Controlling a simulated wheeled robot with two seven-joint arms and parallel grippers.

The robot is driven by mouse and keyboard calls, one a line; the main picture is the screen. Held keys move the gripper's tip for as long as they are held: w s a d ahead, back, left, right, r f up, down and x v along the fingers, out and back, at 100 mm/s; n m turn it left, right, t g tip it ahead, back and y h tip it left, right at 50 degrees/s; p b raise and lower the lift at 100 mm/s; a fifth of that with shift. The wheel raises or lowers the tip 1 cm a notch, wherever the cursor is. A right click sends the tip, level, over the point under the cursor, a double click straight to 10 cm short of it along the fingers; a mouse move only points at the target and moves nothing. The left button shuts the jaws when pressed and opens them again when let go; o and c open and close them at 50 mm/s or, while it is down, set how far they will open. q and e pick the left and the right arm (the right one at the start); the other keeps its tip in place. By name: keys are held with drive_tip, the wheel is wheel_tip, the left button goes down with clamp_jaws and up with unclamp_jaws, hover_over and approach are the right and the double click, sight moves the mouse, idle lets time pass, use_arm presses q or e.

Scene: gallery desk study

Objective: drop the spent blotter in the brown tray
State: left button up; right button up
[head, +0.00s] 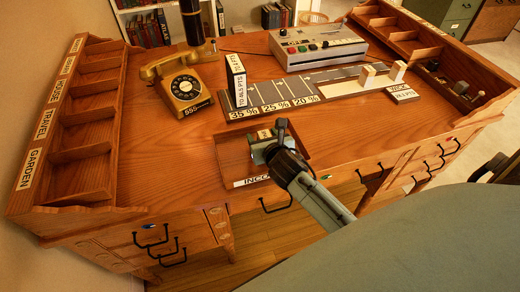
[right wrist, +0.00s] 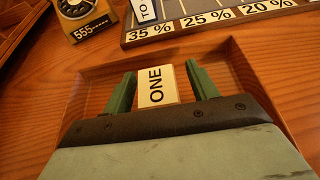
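The brown tray (head: 222,160) is a shallow wooden tray at the desk's front edge, with a white label starting "INCO" on its front. My right gripper (head: 266,146) is over it. In the right wrist view, a pale block marked "ONE" (right wrist: 158,87) stands between the fingertips of my right gripper (right wrist: 163,88), with small gaps on both sides, so the gripper looks open. The tray's rim (right wrist: 238,58) surrounds this spot. Nothing is labelled as a spent blotter, so I cannot tell whether the block is it. My left gripper is not in view.
A yellow telephone (head: 186,88) stands behind left. A board of grey strips (head: 285,90) with percent labels and an upright card (head: 236,80) lies behind the tray. A grey machine (head: 318,45) stands farther back. Wooden racks (head: 85,130) line both sides. The desk left of the tray is clear.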

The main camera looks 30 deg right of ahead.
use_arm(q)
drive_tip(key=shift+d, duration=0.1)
use_arm(e)
drive_tip(key=shift+s+r, duration=0.1)
drive_tip(key=shift+s, duration=0.2)
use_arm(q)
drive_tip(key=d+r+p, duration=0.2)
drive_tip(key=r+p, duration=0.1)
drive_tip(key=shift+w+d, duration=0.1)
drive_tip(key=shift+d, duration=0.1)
use_arm(e)
drive_tip(key=v, duration=1.2)
drive_tip(key=shift+s+a, duration=0.15)
drive_tip(key=shift+s, duration=0.2)
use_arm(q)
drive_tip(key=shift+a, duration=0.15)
use_arm(e)
drive_tip(key=shift+r, duration=0.1)
